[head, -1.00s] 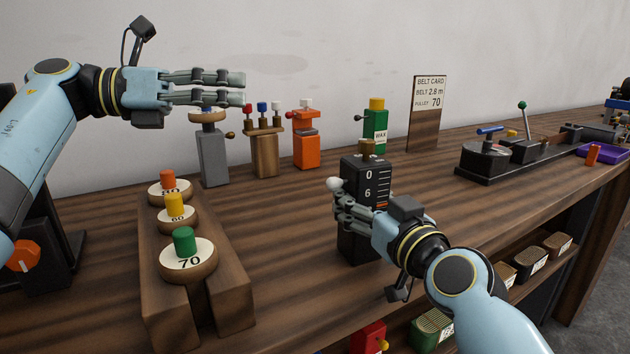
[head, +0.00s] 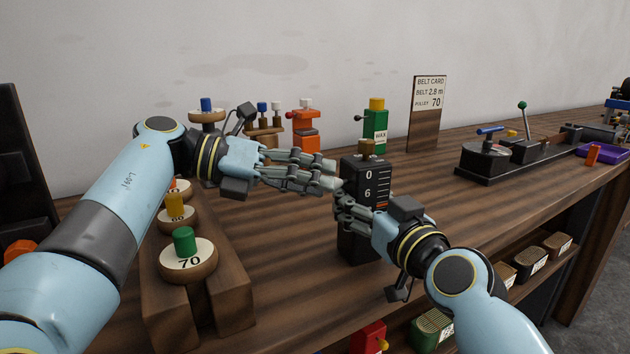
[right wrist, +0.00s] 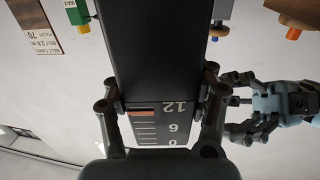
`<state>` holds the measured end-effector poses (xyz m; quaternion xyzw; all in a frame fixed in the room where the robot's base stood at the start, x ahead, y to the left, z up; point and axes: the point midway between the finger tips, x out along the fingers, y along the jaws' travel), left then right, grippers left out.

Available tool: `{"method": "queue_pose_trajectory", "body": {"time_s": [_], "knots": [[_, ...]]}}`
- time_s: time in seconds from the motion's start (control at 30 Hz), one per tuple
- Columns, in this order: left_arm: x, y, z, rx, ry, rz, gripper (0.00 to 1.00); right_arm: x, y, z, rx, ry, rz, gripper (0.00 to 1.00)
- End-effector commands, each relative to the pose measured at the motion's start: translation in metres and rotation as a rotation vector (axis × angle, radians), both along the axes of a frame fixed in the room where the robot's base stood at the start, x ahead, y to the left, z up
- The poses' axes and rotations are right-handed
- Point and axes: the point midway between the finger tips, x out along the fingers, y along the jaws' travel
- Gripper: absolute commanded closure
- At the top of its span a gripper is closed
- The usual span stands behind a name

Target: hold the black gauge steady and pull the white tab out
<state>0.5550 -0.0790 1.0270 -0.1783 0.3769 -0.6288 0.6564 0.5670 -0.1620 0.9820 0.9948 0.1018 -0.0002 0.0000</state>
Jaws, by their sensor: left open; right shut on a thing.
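The black gauge (head: 377,172) stands upright on the wooden bench, its scale marked 0 and 6, with a brown knob on top. My right gripper (head: 354,213) is shut on the gauge's body from the front right; in the right wrist view its fingers lie on both sides of the gauge (right wrist: 152,50). My left gripper (head: 333,182) is open, its fingertips close to the gauge's left side, where the white tab sits. The fingertips cover the tab, so I cannot tell whether they touch it. The left gripper also shows beside the gauge in the right wrist view (right wrist: 238,105).
A wooden pulley rack (head: 225,285) with numbered discs stands front left, below my left arm. An orange holder (head: 305,128) and a green wax bottle (head: 375,130) stand behind. A belt card (head: 430,92) leans at the wall.

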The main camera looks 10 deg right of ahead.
Motion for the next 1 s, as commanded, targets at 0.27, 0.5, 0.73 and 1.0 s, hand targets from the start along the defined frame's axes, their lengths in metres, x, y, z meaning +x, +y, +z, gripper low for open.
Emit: {"method": "queue_pose_trajectory", "body": {"time_s": [0.27, 0.5, 0.73, 1.0], "knots": [[-0.0003, -0.005, -0.0018, 0.001, 0.0, 0.001, 0.58, -0.0001, 0.0001, -0.0006, 0.001, 0.001, 0.0, 0.99], [-0.0003, -0.0047, -0.0016, 0.001, -0.001, 0.0, 0.8, -0.0001, 0.0001, -0.0006, 0.001, 0.001, 0.0, 0.99], [-0.0002, -0.0047, -0.0015, 0.001, -0.001, 0.0, 1.0, -0.0001, 0.0001, -0.0006, 0.001, 0.001, 0.0, 0.99], [-0.0001, -0.0043, -0.0014, 0.001, -0.001, 0.0, 1.0, -0.0001, 0.0001, -0.0006, 0.0, 0.001, 0.0, 0.99]]}}
